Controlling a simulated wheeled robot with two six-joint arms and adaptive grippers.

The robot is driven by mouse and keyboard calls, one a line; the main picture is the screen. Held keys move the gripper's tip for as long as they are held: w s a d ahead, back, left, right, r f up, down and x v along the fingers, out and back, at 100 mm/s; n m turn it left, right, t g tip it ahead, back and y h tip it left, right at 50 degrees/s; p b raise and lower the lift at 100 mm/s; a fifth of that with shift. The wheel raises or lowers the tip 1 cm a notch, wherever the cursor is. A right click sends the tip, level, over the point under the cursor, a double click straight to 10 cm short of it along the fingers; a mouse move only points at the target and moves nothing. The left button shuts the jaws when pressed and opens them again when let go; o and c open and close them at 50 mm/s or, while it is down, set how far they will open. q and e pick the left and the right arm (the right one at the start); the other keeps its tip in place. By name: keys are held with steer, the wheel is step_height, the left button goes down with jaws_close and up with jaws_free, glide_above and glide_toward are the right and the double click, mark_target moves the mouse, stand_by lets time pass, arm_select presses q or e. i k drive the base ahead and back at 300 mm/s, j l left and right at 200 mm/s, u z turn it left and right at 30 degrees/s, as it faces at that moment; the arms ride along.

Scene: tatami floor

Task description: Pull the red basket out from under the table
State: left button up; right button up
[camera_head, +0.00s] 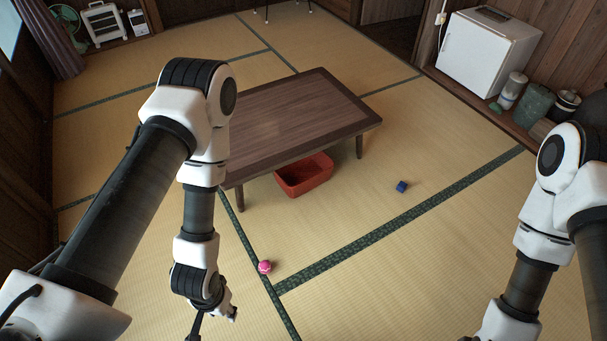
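A red basket (305,186) sits on the tatami under the near edge of a low brown wooden table (290,112). Its front part sticks out past the table edge, and its back part is hidden by the tabletop. My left gripper (215,318) is low at the bottom of the view, in front of and to the left of the basket, well apart from it. It is only partly visible and its opening is unclear. My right arm is at the right edge; its gripper is below the picture.
A pink ball (265,266) lies on the floor between my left gripper and the basket. A small blue cube (402,186) lies right of the table. A white fridge (487,56) and several containers stand along the right wall. The front floor is mostly clear.

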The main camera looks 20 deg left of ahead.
mark_target(296, 180)
steer(key=i+u, duration=0.45)
steer(key=i+l+u, duration=0.15)
steer(key=u, duration=0.25)
steer(key=i+l+u, duration=0.3)
steer(key=u, duration=0.15)
steer(key=i+l, duration=0.55)
steer(key=i+l+u, duration=0.15)
steer(key=i+l, duration=0.4)
steer(key=l, duration=0.2)
